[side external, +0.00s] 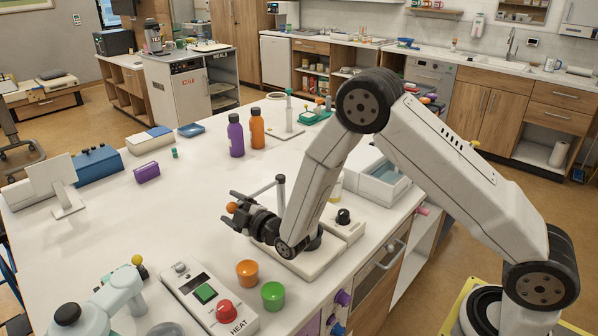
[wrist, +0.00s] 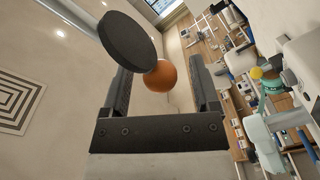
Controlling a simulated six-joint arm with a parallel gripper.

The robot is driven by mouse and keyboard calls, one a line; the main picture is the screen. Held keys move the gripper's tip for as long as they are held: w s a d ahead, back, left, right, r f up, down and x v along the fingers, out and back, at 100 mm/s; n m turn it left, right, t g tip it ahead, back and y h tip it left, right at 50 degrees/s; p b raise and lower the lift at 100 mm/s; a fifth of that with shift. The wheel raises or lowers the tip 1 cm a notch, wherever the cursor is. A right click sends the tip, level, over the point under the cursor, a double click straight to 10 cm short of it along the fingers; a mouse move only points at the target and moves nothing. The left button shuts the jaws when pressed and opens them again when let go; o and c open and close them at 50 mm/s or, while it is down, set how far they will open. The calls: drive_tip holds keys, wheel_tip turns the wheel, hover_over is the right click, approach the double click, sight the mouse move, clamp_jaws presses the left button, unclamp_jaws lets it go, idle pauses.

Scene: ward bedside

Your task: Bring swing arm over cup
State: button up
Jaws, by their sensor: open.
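A thin grey swing arm (side external: 262,188) reaches left from an upright post in the side view, behind my gripper. An orange ball (side external: 232,207) shows at my fingertips; I cannot tell whether it is the arm's end. In the wrist view the orange ball (wrist: 162,77) sits between the open fingers, with a dark round disc (wrist: 130,42) beside it. My gripper (side external: 230,209) is open, pointing left above the table. It also shows in the wrist view (wrist: 163,88). An orange cup (side external: 247,275) and a green cup (side external: 273,297) stand upright in front of my gripper, apart from it.
A heater box (side external: 210,297) with a red knob stands left of the cups. A pale device with a yellow ball (side external: 137,260) is at front left. Purple (side external: 236,138) and orange (side external: 257,130) bottles stand behind. The table's left middle is clear.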

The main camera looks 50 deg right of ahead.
drive_tip(key=shift+w+a, duration=0.1)
drive_tip(key=shift+w, duration=1)
drive_tip(key=shift+c, duration=0.2)
clamp_jaws()
idle(0.6)
